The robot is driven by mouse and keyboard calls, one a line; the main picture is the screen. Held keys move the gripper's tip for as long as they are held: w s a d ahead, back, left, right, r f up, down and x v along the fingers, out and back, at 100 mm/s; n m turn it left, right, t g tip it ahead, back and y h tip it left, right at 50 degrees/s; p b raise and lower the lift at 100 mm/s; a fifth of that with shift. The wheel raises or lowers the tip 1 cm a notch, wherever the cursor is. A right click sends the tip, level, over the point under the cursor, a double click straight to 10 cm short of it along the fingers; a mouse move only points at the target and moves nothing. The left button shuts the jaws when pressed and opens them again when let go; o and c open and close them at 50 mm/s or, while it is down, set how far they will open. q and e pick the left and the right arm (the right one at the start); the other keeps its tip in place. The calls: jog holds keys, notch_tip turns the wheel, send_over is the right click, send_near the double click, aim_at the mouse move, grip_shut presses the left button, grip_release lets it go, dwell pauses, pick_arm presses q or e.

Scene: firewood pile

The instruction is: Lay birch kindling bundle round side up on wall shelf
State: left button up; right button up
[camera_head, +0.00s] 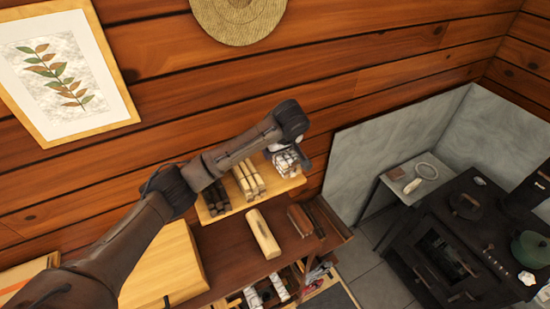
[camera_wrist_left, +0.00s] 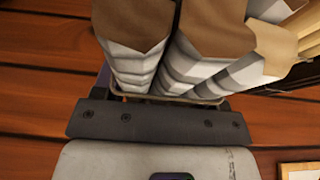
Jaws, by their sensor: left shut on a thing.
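The birch kindling bundle (camera_head: 288,163) has white bark with grey marks and is at the right end of the pale wall shelf (camera_head: 244,204). My left gripper (camera_head: 279,151) is shut on it from above. In the left wrist view the bundle (camera_wrist_left: 200,70) fills the top middle, with white bark sides, brown cut faces and a thin band close to the gripper. I cannot tell whether the bundle touches the shelf. My right gripper is not in view.
A dark bundle (camera_head: 215,197) and a pale split-wood bundle (camera_head: 247,178) lie on the shelf to the left. Below, a pale log (camera_head: 263,234) and brown pieces (camera_head: 301,219) lie on a dark bench. A black stove (camera_head: 450,245) stands at right.

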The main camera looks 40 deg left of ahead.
pick_arm(q)
jog(key=shift+a+f, duration=0.4)
jog(key=shift+a, duration=0.15)
notch_tip(320, 180, down, 3)
jog(key=shift+r+p, duration=0.1)
jog(key=shift+p, duration=0.9)
jog(key=shift+f, duration=0.5)
jog(key=shift+f, duration=0.1)
jog(key=o, duration=1.1)
jog(key=shift+f, duration=0.1)
